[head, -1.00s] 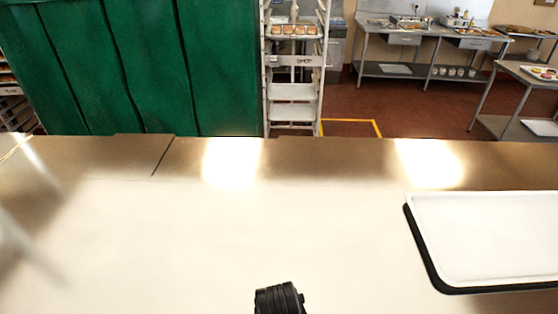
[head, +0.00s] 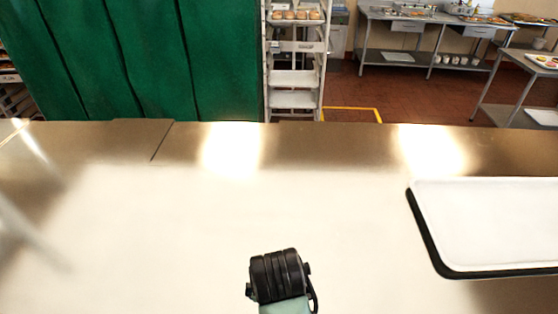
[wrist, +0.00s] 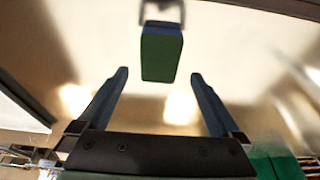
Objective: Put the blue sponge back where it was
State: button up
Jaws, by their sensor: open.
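In the wrist view my gripper (wrist: 160,73) is open, with its two dark fingers wide apart and nothing held between them. A small block (wrist: 162,54) with a green face and dark bluish edges shows between and beyond the fingertips, apart from both fingers. It may be the blue sponge, but I cannot tell for certain. A grey metal piece (wrist: 162,12) shows at the block's upper end, cut off by the picture edge. In the head view neither the gripper fingers nor a sponge is visible; only a black joint of my arm shows at the bottom.
A pale worktop (head: 160,225) fills the front and is mostly clear. A white tray with a dark rim (head: 490,225) lies at the right. Beyond stand a green curtain (head: 140,60), a tray rack (head: 293,75) and steel tables (head: 420,28).

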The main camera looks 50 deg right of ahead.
jog(key=shift+p+v, duration=0.3)
jog(key=shift+v, duration=2.1)
jog(key=w+a+r+n+t+h, duration=0.1)
jog(key=w+a+r+n+t, duration=0.1)
jog(key=w+r+t, duration=0.5)
jog(key=w+a+r+n+t, duration=0.1)
jog(key=w+a+r+t, duration=0.3)
jog(key=r, duration=0.7)
jog(key=w+a+r+n+t+h, duration=0.1)
jog(key=w+r+n+t, duration=0.1)
jog(key=w+r, duration=0.6)
jog(key=s+a+r+n+t+y, duration=0.1)
jog(key=s+a+r+t, duration=0.2)
jog(key=r, duration=0.6)
jog(key=s+a+r+n+t+y, duration=0.2)
jog(key=s+a+r+t, duration=0.2)
jog(key=r, duration=0.6)
jog(key=s+a+r+n+t+y, duration=0.1)
jog(key=s+a+r+n+t, duration=0.1)
jog(key=s+a+r+t, duration=0.2)
jog(key=a+r+t, duration=0.1)
jog(key=a+r, duration=0.2)
jog(key=r, duration=0.3)
jog(key=shift+s+a+y, duration=0.2)
jog(key=shift+s+y, duration=0.05)
jog(key=shift+y, duration=0.15)
jog(key=shift+r, duration=0.15)
